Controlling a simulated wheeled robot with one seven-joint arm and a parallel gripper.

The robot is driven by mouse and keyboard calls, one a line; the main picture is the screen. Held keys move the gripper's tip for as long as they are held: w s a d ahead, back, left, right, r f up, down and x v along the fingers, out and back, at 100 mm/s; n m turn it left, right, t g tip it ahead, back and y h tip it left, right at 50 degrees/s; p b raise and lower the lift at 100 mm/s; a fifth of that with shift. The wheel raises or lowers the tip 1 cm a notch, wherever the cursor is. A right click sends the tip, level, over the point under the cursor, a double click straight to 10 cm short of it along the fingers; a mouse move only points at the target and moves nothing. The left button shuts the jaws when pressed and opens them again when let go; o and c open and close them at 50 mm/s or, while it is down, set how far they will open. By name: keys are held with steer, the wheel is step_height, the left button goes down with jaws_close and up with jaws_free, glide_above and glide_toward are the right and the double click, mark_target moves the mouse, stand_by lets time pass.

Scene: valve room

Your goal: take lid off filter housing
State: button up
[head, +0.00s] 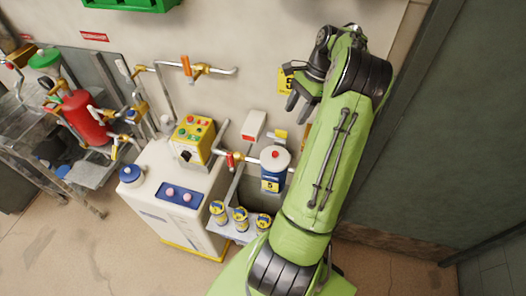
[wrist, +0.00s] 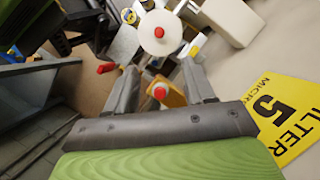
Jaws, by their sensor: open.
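The filter housing (head: 270,175) is a blue cylinder with a yellow "5" label, standing against the wall beside the white cabinet. Its round white lid (head: 275,157) with a red knob sits on top. In the wrist view the lid (wrist: 158,42) shows beyond the fingertips, near the top centre. My gripper (head: 298,104) is open and empty, above the housing and a little to its right, close to the wall. In the wrist view my gripper (wrist: 160,72) has its fingers apart, with an orange part and a red-tipped white knob visible between them. Nothing touches the lid.
A yellow "5" wall sign (wrist: 283,115) is close to my gripper. Several labelled cans, including one (head: 240,219), stand on a shelf in front of the housing. A red-handled valve (head: 231,160) and pipe sit left of it. A white box (head: 254,125) is on the wall behind.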

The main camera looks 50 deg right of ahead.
mark_target(275, 153)
steer(key=b+x, duration=0.3)
steer(key=x, duration=1.2)
steer(key=shift+a+f+b, duration=0.2)
steer(key=shift+f+b, duration=0.15)
steer(key=shift+s, duration=0.1)
steer(key=shift+c, duration=0.3)
jaws_close()
